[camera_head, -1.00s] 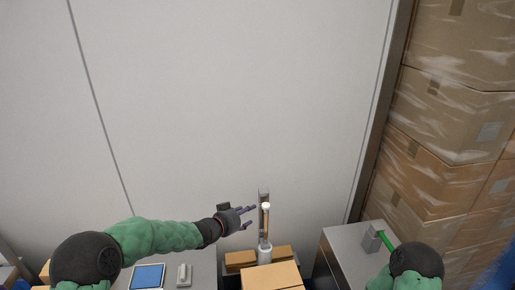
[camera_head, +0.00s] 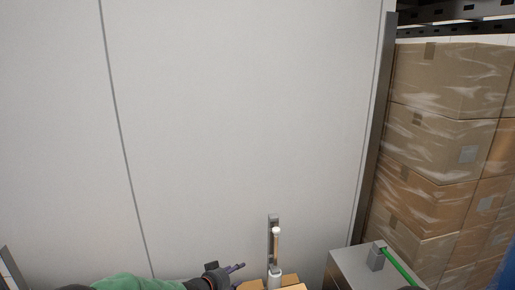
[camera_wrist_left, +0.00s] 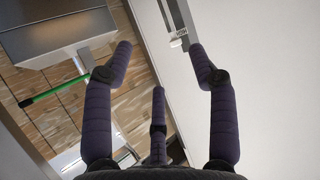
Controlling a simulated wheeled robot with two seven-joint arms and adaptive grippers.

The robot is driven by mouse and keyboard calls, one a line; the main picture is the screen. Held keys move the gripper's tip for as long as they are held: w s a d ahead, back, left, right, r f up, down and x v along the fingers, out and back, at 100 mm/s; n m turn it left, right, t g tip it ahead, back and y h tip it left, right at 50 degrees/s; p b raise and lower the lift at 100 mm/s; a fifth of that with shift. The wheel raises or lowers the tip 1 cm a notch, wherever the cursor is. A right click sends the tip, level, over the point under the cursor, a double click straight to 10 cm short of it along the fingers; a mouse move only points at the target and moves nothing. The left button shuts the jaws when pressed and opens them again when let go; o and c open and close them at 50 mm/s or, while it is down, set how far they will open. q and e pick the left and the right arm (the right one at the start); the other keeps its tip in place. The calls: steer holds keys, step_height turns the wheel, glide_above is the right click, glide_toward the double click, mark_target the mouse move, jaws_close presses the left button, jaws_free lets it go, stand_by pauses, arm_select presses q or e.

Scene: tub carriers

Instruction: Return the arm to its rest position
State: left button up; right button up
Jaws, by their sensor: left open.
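My left arm comes in along the bottom edge of the head view. Its dark gripper (camera_head: 238,267) is just left of a wall-mounted post and appears apart from it. In the left wrist view my left gripper (camera_wrist_left: 160,62) shows three dark purple fingers, spread, with nothing between them. The post with a white cap (camera_head: 276,232) stands against the pale wall. Its white knob (camera_wrist_left: 178,39) shows beyond the fingers in the wrist view. My right gripper is out of view.
Cardboard boxes (camera_head: 268,284) sit at the post's foot. A grey cabinet (camera_head: 350,268) with a small grey block (camera_head: 376,257) and a green rod (camera_head: 402,266) stands at right. Wrapped carton stacks (camera_head: 440,140) fill the far right. The wall (camera_head: 240,120) is bare.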

arm_select(q)
steer(key=s+a+f+n+g+y, duration=0.1)
steer(key=s+a+f+n+g, duration=0.1)
steer(key=s+f, duration=0.65)
steer(key=s+a+f+n+g+y, duration=0.1)
steer(key=s+f+n+g, duration=0.15)
steer(key=s+f, duration=0.6)
steer(key=s+f+n+g, duration=0.2)
steer(key=s+f, duration=0.2)
steer(key=s, duration=0.4)
steer(key=s+f+n+g+y, duration=0.1)
steer(key=s+f+g, duration=0.1)
steer(key=s+f, duration=0.45)
steer(key=s+f+n+g, duration=0.2)
steer(key=s+f, duration=0.1)
steer(key=s, duration=0.7)
step_height(320, 180, down, 6)
steer(key=w+d+m+b, duration=0.1)
steer(key=w+b, duration=0.1)
steer(key=b, duration=0.6)
steer(key=shift+w+f, duration=0.2)
steer(key=shift+d, duration=0.1)
